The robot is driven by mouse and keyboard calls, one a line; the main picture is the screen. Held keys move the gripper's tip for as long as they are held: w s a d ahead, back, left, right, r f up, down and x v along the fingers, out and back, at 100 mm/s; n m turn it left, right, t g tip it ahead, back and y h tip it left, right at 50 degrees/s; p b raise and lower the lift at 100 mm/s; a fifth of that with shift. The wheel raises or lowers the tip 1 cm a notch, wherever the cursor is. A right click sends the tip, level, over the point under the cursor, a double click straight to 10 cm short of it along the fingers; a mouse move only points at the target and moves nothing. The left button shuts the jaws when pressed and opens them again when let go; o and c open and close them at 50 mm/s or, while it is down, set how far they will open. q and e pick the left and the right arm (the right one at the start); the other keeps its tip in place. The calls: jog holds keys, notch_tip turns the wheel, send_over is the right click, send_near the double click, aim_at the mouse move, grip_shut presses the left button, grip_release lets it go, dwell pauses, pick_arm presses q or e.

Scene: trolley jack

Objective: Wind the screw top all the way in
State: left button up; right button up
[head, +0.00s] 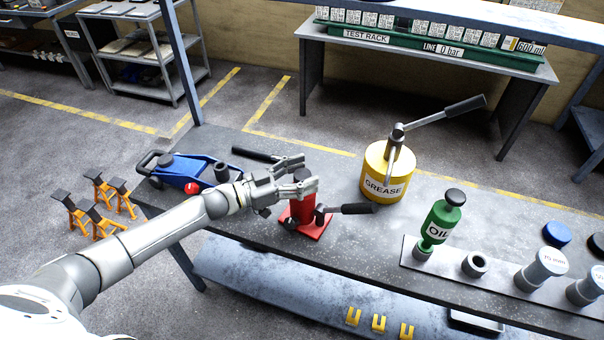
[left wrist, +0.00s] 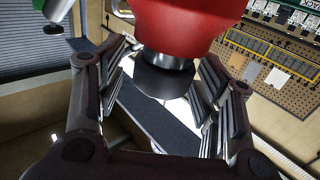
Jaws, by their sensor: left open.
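A small red bottle jack (head: 304,212) stands on the grey workbench. Its dark screw top (head: 301,174) is partly hidden by my gripper. In the left wrist view the red body (left wrist: 185,25) appears upside down, with the dark screw top (left wrist: 165,80) below it. A short grey neck shows between body and top. My left gripper (head: 304,172) is open, with one finger on each side of the screw top. In the left wrist view the gripper (left wrist: 166,70) shows gaps between its fingers and the top.
A blue trolley jack (head: 190,170) stands to the left, with a dark bar (head: 256,155) behind. The jack's dark handle (head: 350,208) sticks out right. A yellow grease pump (head: 387,178) and green oil bottle (head: 440,220) stand further right. Orange stands (head: 100,205) are on the floor.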

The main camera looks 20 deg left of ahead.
pick_arm(q)
jog(key=v, duration=1.2)
dwell(0.3)
